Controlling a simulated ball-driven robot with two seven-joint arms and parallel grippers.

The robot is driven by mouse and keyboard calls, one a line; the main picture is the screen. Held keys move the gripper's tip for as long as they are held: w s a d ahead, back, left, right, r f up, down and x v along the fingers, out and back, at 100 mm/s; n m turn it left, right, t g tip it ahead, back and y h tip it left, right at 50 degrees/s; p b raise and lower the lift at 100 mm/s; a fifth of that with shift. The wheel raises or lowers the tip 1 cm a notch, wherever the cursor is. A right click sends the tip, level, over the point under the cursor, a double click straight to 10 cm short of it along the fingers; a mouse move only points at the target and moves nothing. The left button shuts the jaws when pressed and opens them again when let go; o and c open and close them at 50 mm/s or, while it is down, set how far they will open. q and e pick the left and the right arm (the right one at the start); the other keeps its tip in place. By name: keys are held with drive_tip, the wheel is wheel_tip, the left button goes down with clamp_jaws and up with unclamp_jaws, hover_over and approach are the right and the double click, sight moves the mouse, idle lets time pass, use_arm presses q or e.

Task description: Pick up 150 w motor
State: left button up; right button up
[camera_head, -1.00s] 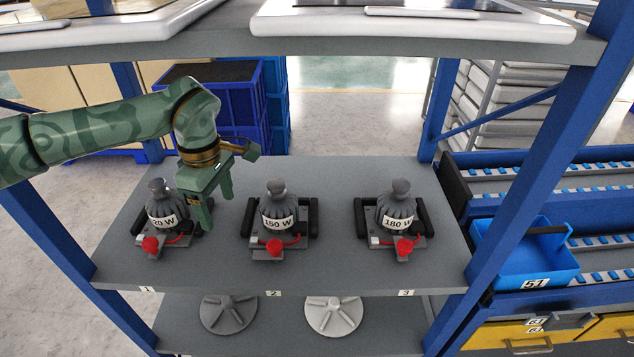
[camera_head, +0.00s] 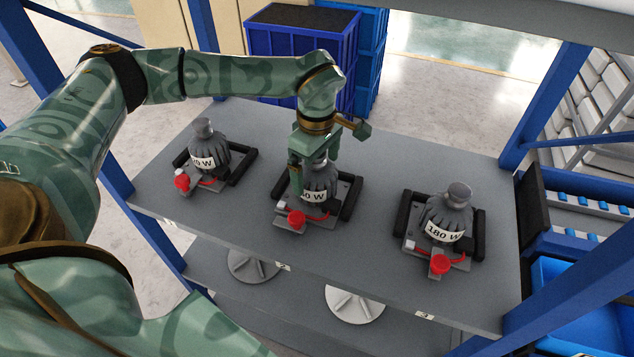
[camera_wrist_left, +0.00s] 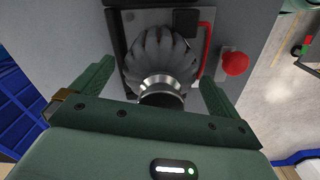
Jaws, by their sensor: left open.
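The 150 W motor (camera_head: 318,187) is the middle one of three dark grey ribbed motors on the shelf. Its label is partly hidden by my gripper, and it sits upright on a plate with a red knob and black side handles. My left gripper (camera_head: 313,185) is over it, pointing down, with its fingers open. In the left wrist view the motor (camera_wrist_left: 160,58) lies between and ahead of the two open green fingers, its metal neck closest to the palm. I cannot tell whether a finger touches it. My right gripper is not in view.
A motor with a partly hidden label (camera_head: 205,150) stands to the left and the 180 W motor (camera_head: 447,215) to the right, both on the grey shelf (camera_head: 385,165). Blue uprights (camera_head: 545,105) frame the shelf. Blue crates (camera_head: 300,45) stand behind it.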

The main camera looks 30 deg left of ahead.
use_arm(q)
drive_tip(key=shift+r, duration=0.15)
drive_tip(key=c, duration=2)
